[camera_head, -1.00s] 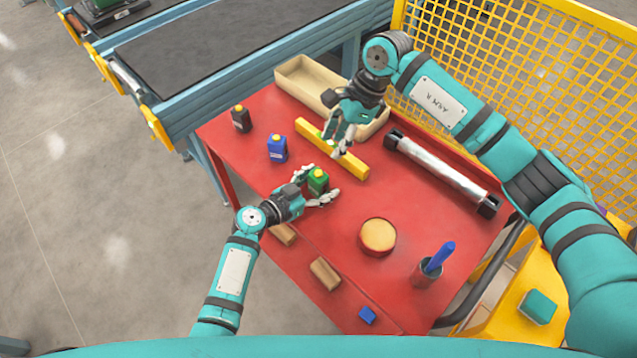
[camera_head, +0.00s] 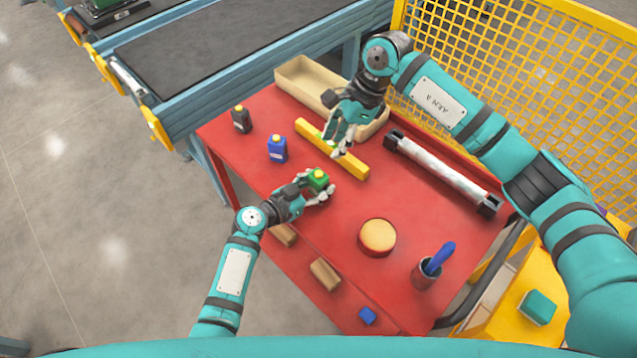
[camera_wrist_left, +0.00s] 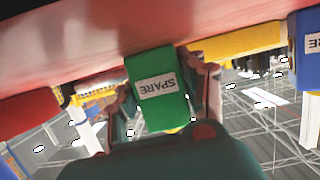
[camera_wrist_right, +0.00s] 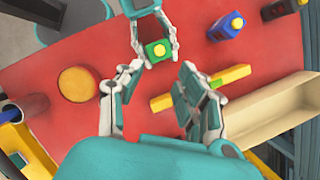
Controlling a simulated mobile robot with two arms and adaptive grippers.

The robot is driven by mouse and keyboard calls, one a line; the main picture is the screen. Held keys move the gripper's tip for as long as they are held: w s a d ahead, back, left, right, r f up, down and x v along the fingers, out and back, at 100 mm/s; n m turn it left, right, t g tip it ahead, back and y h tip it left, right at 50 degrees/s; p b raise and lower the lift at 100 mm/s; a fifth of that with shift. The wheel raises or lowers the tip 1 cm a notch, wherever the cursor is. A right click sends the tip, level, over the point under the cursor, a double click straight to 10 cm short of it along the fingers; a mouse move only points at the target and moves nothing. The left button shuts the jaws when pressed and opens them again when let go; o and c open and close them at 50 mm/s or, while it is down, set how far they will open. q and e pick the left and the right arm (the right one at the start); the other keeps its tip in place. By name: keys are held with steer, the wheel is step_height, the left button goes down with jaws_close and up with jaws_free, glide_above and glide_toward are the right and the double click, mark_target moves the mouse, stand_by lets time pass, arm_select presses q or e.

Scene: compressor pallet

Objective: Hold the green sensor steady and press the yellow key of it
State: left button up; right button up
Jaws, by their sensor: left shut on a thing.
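The green sensor (camera_head: 319,183) stands on the red table with its yellow key (camera_head: 319,173) on top. My left gripper (camera_head: 318,192) is shut on it, one finger on each side. In the left wrist view the sensor (camera_wrist_left: 157,90) shows a label reading SPARE between the fingers. My right gripper (camera_head: 341,148) is above the table, over the yellow bar and apart from the sensor. In the right wrist view its fingers (camera_wrist_right: 160,100) are spread with nothing between them, and the sensor (camera_wrist_right: 158,52) with its yellow key (camera_wrist_right: 159,49) lies beyond them.
A blue sensor (camera_head: 277,150) and a black one (camera_head: 241,120) stand to the left on the red table (camera_head: 330,230). A yellow bar (camera_head: 350,166), beige tray (camera_head: 297,80), silver cylinder (camera_head: 440,171), round orange-topped object (camera_head: 378,237) and cup with a blue item (camera_head: 427,272) stand around.

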jaws_close()
stand_by(1.2)
